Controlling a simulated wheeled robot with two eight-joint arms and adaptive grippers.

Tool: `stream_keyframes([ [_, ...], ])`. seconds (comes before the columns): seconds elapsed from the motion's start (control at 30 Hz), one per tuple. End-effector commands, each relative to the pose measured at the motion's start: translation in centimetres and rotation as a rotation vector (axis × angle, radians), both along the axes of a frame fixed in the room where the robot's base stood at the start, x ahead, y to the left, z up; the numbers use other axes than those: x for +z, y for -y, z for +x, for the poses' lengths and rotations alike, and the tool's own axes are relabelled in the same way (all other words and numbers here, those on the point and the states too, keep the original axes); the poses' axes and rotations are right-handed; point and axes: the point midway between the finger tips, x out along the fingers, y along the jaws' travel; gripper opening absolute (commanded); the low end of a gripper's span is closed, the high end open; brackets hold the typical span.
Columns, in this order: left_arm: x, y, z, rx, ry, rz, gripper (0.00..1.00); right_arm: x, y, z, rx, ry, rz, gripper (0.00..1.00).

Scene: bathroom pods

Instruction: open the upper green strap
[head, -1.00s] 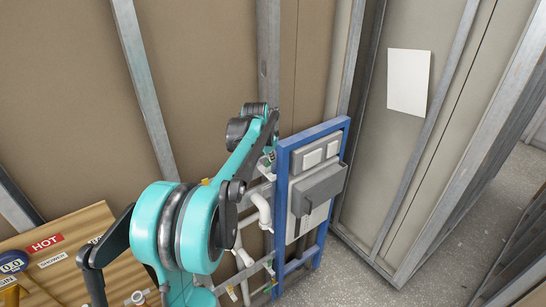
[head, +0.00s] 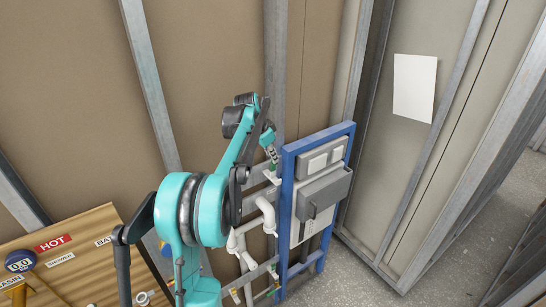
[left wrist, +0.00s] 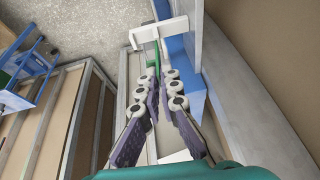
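The upper green strap (left wrist: 152,62) shows in the left wrist view as a narrow green piece just below a white bracket (left wrist: 160,32). In the head view a small bit of green (head: 275,167) shows by the pipe bracket, partly hidden by my gripper. My left gripper (left wrist: 155,88) is open, its two purple-padded fingers apart, with the strap just beyond the fingertips. In the head view my left gripper (head: 270,148) points down at the bracket beside the blue frame. Whether it touches the strap I cannot tell. My right gripper is out of view.
The blue frame (head: 286,195) with a grey cistern panel (head: 322,196) stands right of the gripper. White pipes (head: 265,215) run below it. A metal stud (head: 276,90) rises behind. A wooden board with labels (head: 85,255) is at lower left. Grey floor is clear at right.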

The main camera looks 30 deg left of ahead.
Motion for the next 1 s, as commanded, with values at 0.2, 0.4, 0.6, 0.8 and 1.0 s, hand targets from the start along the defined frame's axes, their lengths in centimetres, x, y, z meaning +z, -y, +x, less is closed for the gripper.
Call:
stream_keyframes([
  [0.2, -0.1, -0.1, -0.1, 0.0, -0.003, 0.001, 0.12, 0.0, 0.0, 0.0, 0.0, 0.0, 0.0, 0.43],
  [0.4, 0.1, -0.1, -0.1, 0.0, -0.002, 0.001, 0.12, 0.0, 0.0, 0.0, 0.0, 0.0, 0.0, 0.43],
  [0.6, 2.6, -0.4, -1.2, 0.001, -0.002, 0.001, 0.12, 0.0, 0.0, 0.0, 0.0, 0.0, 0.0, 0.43],
  [0.8, 6.7, -0.9, -2.8, 0.002, -0.003, 0.0, 0.12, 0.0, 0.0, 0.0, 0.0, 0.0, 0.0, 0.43],
  [1.0, 9.8, -1.2, -4.1, 0.002, -0.003, 0.0, 0.12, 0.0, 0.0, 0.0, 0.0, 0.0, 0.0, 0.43],
])
